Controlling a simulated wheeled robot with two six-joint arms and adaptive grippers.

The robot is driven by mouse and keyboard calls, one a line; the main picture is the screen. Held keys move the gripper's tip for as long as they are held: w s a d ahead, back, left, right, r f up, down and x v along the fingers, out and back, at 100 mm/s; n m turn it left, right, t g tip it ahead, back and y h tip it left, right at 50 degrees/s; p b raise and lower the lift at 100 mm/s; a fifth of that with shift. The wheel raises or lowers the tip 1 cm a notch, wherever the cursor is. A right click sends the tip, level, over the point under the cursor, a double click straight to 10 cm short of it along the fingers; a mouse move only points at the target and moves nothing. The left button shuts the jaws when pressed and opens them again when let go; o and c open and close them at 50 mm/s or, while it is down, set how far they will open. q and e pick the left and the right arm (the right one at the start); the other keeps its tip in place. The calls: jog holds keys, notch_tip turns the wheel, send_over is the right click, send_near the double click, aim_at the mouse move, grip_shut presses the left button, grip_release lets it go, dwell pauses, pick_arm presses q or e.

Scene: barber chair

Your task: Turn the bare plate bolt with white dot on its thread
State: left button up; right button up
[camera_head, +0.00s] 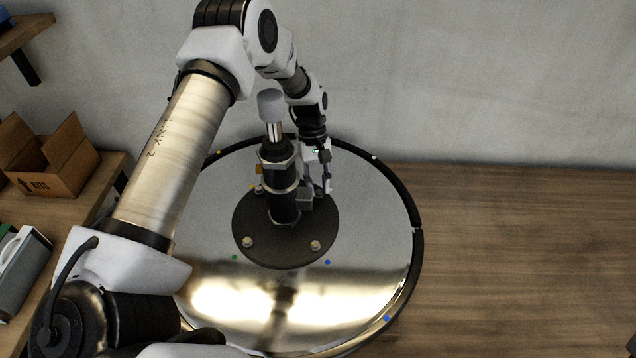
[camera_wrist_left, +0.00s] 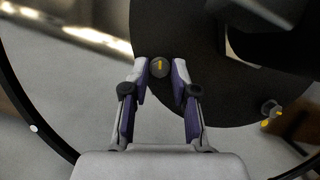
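The round black base plate (camera_head: 270,250) lies on the shiny disc and carries several bolts. Two front bolts (camera_head: 248,242) (camera_head: 316,245) and a back-left bolt (camera_head: 259,189) show in the head view. My left gripper (camera_head: 326,190) reaches down at the plate's back right, beside the column, and largely hides that part. In the left wrist view, its fingers (camera_wrist_left: 161,66) stand open on either side of a dark bolt head (camera_wrist_left: 160,69) with a yellow mark. Whether they touch it, I cannot tell. No white dot shows on this bolt's thread. My right gripper is not in view.
The dark central column (camera_head: 283,205) rises from the plate, close to my left gripper. Another bolt (camera_wrist_left: 270,110) shows at right in the wrist view. The shiny disc (camera_head: 375,235) bears small coloured dots. Shelves with a cardboard box (camera_head: 55,165) stand left; wooden floor (camera_head: 530,265) is clear right.

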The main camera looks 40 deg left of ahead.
pick_arm(q)
grip_shut()
jog(key=shift+m, duration=0.4)
jog(key=m, duration=0.1)
jog(key=m+g+y, duration=0.1)
jog(key=m, duration=0.1)
jog(key=shift+w+d+m, duration=0.1)
jog(key=shift+d+m, duration=0.05)
jog(key=shift+m, duration=0.15)
jog(key=m+y, duration=0.1)
jog(key=m, duration=0.2)
jog(key=shift+d+m+g+y, duration=0.15)
jog(key=shift+m+g+y, duration=0.15)
jog(key=shift+y, duration=0.1)
jog(key=m+y, duration=0.1)
jog(key=m, duration=0.1)
jog(key=shift+d+m, duration=0.1)
jog(key=shift+m, duration=0.3)
jog(key=m+y, duration=0.1)
jog(key=m, duration=0.1)
jog(key=m+y+p, duration=0.1)
jog(key=m, duration=0.2)
jog(key=shift+d, duration=0.2)
jog(key=m+t, duration=0.1)
jog(key=m, duration=0.2)
jog(key=m+t+y+p, duration=0.1)
jog(key=m, duration=0.2)
jog(key=shift+s+d+y, duration=0.1)
jog(key=shift+s+y, duration=0.1)
jog(key=shift+y, duration=0.1)
